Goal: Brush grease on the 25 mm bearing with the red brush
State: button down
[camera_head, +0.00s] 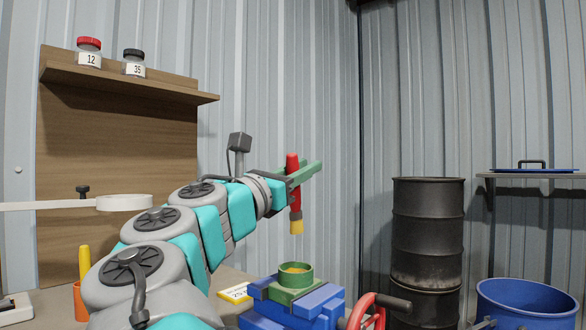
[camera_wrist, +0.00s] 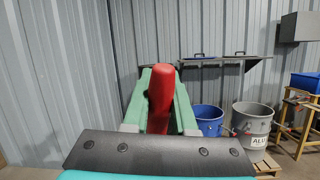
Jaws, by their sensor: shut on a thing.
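My gripper (camera_head: 307,173), with green fingers, is shut on the red brush (camera_head: 293,168). The brush hangs upright with its yellow tip down, above and apart from the blue vise (camera_head: 290,312). The red handle also shows between the fingers in the wrist view (camera_wrist: 161,98); its lower end is hidden there. A green ring-shaped piece (camera_head: 294,279) with a yellowish inside sits on top of the vise, below the brush tip; I cannot tell for sure that it is the bearing. A yellow label (camera_head: 234,292), seeming to read 25, lies left of the vise.
Jars marked 12 (camera_head: 88,54) and 35 (camera_head: 134,64) stand on a wooden shelf (camera_head: 130,84). An orange cup (camera_head: 80,302) holds a yellow-handled item. The vise's red handwheel (camera_head: 368,311) sticks out right. A black drum (camera_head: 427,235) and blue bin (camera_head: 525,302) stand at right.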

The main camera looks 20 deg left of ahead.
aim_at(294, 206)
jog(key=shift+w+a, duration=0.15)
jog(key=shift+a, duration=0.05)
jog(key=shift+f+b, duration=1.05)
jog(key=shift+f, duration=1.85)
jog(key=shift+f, duration=0.8)
jog(key=shift+d, duration=0.15)
